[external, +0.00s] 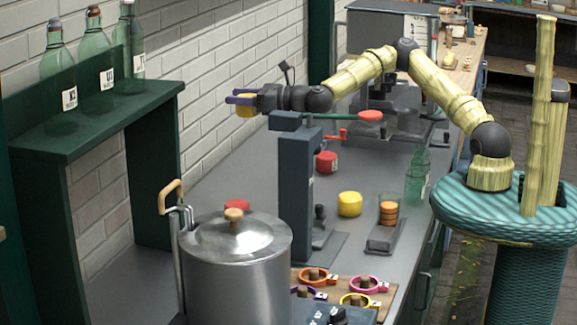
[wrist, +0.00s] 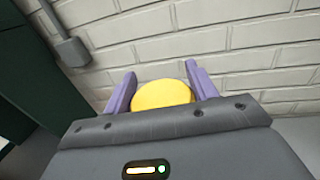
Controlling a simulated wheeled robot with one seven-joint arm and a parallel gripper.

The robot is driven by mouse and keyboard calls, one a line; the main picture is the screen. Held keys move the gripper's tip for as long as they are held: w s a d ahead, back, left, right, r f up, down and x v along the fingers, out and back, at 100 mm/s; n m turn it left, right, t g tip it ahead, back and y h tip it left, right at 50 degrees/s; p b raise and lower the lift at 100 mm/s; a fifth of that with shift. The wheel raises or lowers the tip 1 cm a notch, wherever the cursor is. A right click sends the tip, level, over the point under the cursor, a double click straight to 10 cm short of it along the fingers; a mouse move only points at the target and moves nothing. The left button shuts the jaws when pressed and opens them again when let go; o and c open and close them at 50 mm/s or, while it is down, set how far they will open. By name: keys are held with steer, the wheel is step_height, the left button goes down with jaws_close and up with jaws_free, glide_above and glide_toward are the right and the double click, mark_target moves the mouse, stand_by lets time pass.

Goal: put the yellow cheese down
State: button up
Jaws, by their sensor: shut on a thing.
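The yellow cheese (wrist: 163,95) is a round yellow piece between the two purple fingers of my gripper (wrist: 158,92) in the wrist view. In the external view the cheese (external: 246,107) shows below the purple fingers of my gripper (external: 240,99). My gripper is shut on it and holds it high above the grey counter (external: 215,190), close to the white brick wall. Another yellow round piece (external: 349,204) sits on the counter, right of the dark post.
A dark press-like post (external: 296,180) stands under my arm. A steel pot (external: 235,270) is at the front. Green bottles (external: 97,72) stand on a green shelf (external: 100,125) at left. Red round pieces (external: 326,162) and a glass bottle (external: 417,175) are on the counter.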

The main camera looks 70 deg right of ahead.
step_height(320, 180, up, 4)
steer(key=shift+r, duration=0.2)
steer(key=shift+s+d+f+y+p, duration=0.15)
steer(key=shift+d+f+p, duration=0.2)
steer(key=shift+d+f, duration=0.25)
steer(key=shift+s+d+f+y+p, duration=0.15)
steer(key=shift+d+f+p, duration=0.15)
steer(key=shift+d+f, duration=0.25)
steer(key=s+d+f+n+g+y+p, duration=0.1)
steer(key=s+d+f+n+y+p, duration=0.1)
steer(key=s+d+f+y+p, duration=0.25)
steer(key=s+d+f+n+g+y+p, duration=0.1)
steer(key=s+d+n+g+y+p, duration=0.15)
steer(key=s+d, duration=0.35)
steer(key=s+d+r+n+g+y+p, duration=0.1)
steer(key=s+r+n+g+y+p, duration=0.2)
steer(key=s, duration=0.6)
steer(key=s+d+r+n+g+y+p, duration=0.15)
steer(key=s+r+p, duration=0.3)
steer(key=s, duration=0.45)
step_height(320, 180, down, 18)
steer(key=b, duration=0.1)
steer(key=shift+w+a+t, duration=0.15)
steer(key=shift+a+t, duration=0.15)
steer(key=shift+t, duration=0.1)
step_height(320, 180, down, 6)
steer(key=b, duration=0.5)
steer(key=shift+b, duration=0.3)
